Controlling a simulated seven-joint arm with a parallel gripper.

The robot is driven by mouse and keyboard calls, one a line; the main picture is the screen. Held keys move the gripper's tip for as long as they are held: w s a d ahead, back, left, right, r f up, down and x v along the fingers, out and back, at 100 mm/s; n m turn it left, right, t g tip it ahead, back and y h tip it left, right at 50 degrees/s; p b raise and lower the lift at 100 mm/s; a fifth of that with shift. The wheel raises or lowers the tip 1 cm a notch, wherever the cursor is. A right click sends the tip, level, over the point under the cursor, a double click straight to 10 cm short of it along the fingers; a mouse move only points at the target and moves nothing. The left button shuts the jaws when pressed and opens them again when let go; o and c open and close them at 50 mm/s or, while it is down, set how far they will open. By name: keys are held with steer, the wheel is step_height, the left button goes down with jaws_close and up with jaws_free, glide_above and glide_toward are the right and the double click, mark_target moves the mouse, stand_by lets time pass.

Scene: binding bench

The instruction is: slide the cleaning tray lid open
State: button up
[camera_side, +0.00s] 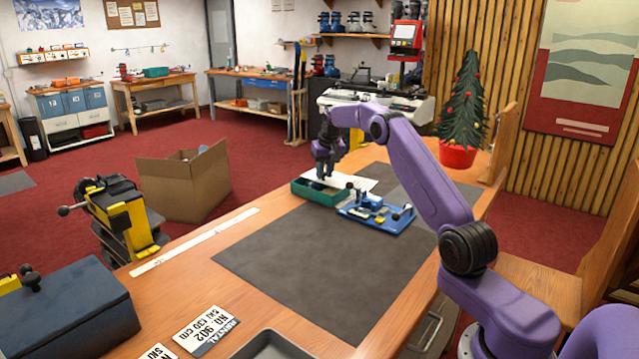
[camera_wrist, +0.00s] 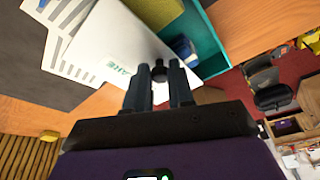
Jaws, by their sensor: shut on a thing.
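The cleaning tray (camera_side: 318,195) is a green box on the bench, at the far end of the dark mat. Its white lid (camera_side: 352,179) is partly off the box and sticks out to the right in the side view. In the wrist view, the lid (camera_wrist: 108,45) lies to the left with printed lettering. The teal tray wall (camera_wrist: 207,38) is to the right, with part of the inside uncovered. A blue item (camera_wrist: 184,50) and a tan item show inside. My gripper (camera_wrist: 160,78) is shut on the lid's dark knob (camera_wrist: 159,68), at the lid's edge.
A blue fixture with yellow parts (camera_side: 376,216) stands just in front of the tray. The dark mat (camera_side: 310,265) is mostly clear. A potted tree (camera_side: 461,115) stands behind my arm. A cardboard box (camera_side: 183,185) is on the floor left of the bench.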

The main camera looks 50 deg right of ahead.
steer(key=shift+w+d, duration=0.1)
steer(key=shift+d, duration=1.7)
steer(key=o, duration=0.5)
steer(key=shift+r, duration=0.1)
steer(key=shift+r, duration=1.9)
